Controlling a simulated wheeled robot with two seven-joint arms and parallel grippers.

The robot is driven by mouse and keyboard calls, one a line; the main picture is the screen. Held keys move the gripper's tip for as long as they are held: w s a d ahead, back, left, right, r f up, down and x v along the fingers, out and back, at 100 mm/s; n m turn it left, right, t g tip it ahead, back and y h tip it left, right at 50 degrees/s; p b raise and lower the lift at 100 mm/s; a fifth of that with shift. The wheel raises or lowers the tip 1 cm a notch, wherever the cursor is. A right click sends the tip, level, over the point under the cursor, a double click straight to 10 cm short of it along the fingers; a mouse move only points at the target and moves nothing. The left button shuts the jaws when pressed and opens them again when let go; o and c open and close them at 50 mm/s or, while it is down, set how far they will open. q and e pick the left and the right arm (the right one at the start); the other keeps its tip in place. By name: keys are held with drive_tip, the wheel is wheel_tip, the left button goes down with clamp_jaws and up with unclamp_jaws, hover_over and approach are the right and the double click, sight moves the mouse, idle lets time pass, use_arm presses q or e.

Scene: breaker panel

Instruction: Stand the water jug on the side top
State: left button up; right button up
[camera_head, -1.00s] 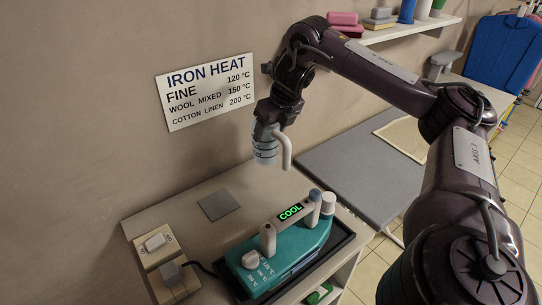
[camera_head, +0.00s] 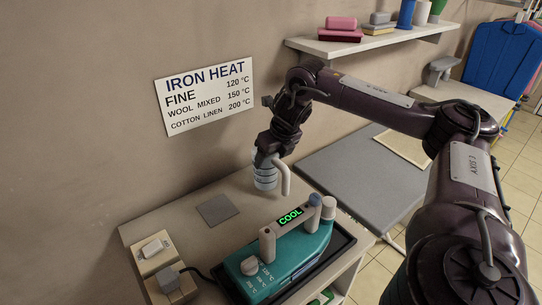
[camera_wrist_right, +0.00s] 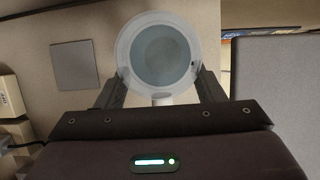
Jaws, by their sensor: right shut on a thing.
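The water jug (camera_head: 265,180) is a small clear, bluish container with a curved grey handle, held upright. My right gripper (camera_head: 268,158) is shut on it from above and behind. In the right wrist view the jug (camera_wrist_right: 160,42) shows from above as a round pale rim between the two fingers of the gripper (camera_wrist_right: 160,88). The side top (camera_head: 165,218) is the pale surface below, carrying the iron. The jug is over its back right part, low down; I cannot tell whether its base touches. My left gripper is not in view.
A teal iron (camera_head: 285,265) with a green COOL display stands in a dark tray at the front. A grey square (camera_head: 217,209) lies left of the jug. Switch blocks (camera_head: 157,250) stand at the left. A grey ironing board (camera_head: 365,180) is at the right.

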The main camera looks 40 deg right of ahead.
drive_tip(key=o, duration=1.6)
drive_tip(key=shift+o, duration=0.2)
drive_tip(key=b+v, duration=0.1)
drive_tip(key=v, duration=0.3)
drive_tip(key=shift+r, duration=0.3)
drive_tip(key=p+v, duration=0.6)
drive_tip(key=v, duration=0.1)
drive_tip(key=shift+s+r+p, duration=0.2)
drive_tip(key=shift+s+p, duration=0.05)
drive_tip(key=shift+p, duration=0.05)
